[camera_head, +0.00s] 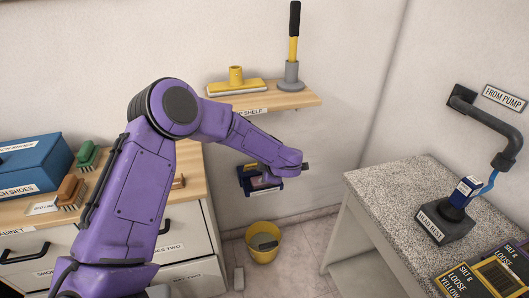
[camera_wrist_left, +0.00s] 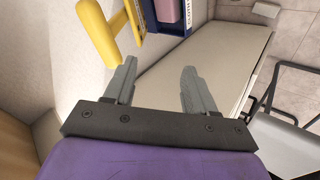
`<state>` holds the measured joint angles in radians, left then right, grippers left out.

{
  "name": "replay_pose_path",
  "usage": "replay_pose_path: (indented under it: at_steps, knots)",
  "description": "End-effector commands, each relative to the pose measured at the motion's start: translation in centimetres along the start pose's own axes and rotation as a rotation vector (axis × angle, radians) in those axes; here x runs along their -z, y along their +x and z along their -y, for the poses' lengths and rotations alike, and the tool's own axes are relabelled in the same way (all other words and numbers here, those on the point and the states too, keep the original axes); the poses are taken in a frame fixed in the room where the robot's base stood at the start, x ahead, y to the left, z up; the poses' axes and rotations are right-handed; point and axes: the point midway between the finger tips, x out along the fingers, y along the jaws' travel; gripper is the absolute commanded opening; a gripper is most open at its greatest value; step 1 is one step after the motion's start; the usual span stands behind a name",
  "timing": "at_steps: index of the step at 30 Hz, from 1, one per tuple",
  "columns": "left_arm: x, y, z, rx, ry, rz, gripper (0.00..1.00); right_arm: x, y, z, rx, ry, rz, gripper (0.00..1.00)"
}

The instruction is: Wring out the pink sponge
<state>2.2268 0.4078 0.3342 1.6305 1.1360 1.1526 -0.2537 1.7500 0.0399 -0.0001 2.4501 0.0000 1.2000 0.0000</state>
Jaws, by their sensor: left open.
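A pink block (camera_wrist_left: 167,10), which looks like the pink sponge, sits in a blue holder at the top of the left wrist view, partly cut off by the edge. In the head view the blue holder (camera_head: 247,187) is on the wall below the shelf, and its contents are partly hidden by my left arm. In the head view the gripper (camera_head: 304,167) is near the holder. My right gripper is in neither view.
A yellow bucket (camera_head: 260,256) with a grey object inside stands on the floor below. A wooden shelf (camera_head: 302,99) is above my gripper. A yellow handle (camera_wrist_left: 97,32) is beside the holder. A cabinet stands left, a speckled counter (camera_head: 385,190) right.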

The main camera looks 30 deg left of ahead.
Motion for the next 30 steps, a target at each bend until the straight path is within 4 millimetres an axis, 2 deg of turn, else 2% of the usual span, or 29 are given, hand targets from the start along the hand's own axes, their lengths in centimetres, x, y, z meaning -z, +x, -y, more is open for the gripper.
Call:
replay_pose_path:
  at_steps: [1,3,7,11,18,21,25,30]
  knots:
    - [0.4,-1.3,-3.2,0.021,-0.123,0.032,0.55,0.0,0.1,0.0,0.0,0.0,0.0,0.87]
    - [0.7,-2.8,-6.3,0.051,-0.245,0.076,0.55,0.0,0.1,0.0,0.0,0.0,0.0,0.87]
    - [1.1,-4.2,-8.9,0.083,-0.352,0.123,0.55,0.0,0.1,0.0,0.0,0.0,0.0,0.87]
    - [0.9,-2.8,-9.0,0.09,-0.365,0.127,0.55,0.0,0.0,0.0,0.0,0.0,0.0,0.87]
    - [0.2,2.6,-8.6,0.09,-0.362,0.124,0.55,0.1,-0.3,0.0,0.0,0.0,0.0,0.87]
    - [-0.1,4.4,-8.4,0.088,-0.361,0.125,0.55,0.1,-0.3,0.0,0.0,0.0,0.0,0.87]
    - [-0.3,5.6,-8.4,0.087,-0.361,0.126,0.55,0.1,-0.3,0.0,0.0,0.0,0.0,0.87]
    - [-0.4,6.0,-8.4,0.086,-0.36,0.127,0.55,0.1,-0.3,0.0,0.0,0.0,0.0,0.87]
